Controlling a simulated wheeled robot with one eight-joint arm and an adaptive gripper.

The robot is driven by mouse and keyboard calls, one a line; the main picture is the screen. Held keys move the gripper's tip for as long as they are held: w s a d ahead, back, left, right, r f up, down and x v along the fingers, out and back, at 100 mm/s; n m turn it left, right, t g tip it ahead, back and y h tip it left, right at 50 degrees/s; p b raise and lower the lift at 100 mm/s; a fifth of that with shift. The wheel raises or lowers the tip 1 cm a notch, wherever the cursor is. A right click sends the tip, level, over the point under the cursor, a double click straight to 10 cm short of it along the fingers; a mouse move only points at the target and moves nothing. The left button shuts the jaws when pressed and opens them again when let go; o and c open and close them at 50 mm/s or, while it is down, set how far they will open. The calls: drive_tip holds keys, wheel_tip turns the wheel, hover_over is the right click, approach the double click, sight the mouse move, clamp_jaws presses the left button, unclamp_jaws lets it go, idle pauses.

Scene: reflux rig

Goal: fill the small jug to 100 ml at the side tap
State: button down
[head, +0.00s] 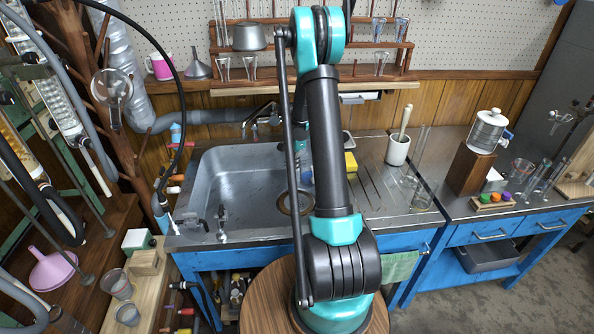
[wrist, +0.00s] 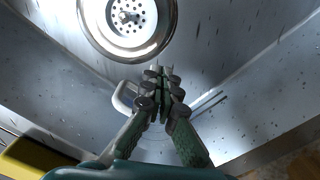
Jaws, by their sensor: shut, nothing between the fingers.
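My gripper (wrist: 162,78) is shut and empty over the sink (wrist: 235,75) in the wrist view. My arm hides it in the head view. A pale looped handle (wrist: 122,98) lies just left of the fingers, with faint clear outlines around it. It may be the small jug, but its body, level and contact with my fingers cannot be made out. A small metal tap (head: 222,214) stands at the front left of the sink in the head view. Other taps (head: 262,118) are at the back wall, and I cannot tell which is the side tap.
The drain (wrist: 127,18) lies beyond my fingertips. A yellow sponge (head: 350,165) is at the sink's right edge. A mortar with pestle (head: 397,150) and glassware (head: 420,195) stand on the right counter. Cups (head: 117,283) stand on the left bench.

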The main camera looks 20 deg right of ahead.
wheel_tip(320, 180, down, 9)
drive_tip(key=d, duration=0.2)
drive_tip(key=shift+w+d+r, duration=0.15)
drive_tip(key=shift+w+d, duration=0.15)
drive_tip(key=shift+w, duration=0.1)
drive_tip(key=shift+w+d, duration=0.3)
drive_tip(key=shift+d, duration=0.3)
drive_tip(key=shift+d, duration=0.1)
drive_tip(key=shift+w+d, duration=0.35)
drive_tip(key=shift+d, duration=0.55)
wheel_tip(320, 180, up, 8)
drive_tip(key=shift+f, duration=0.2)
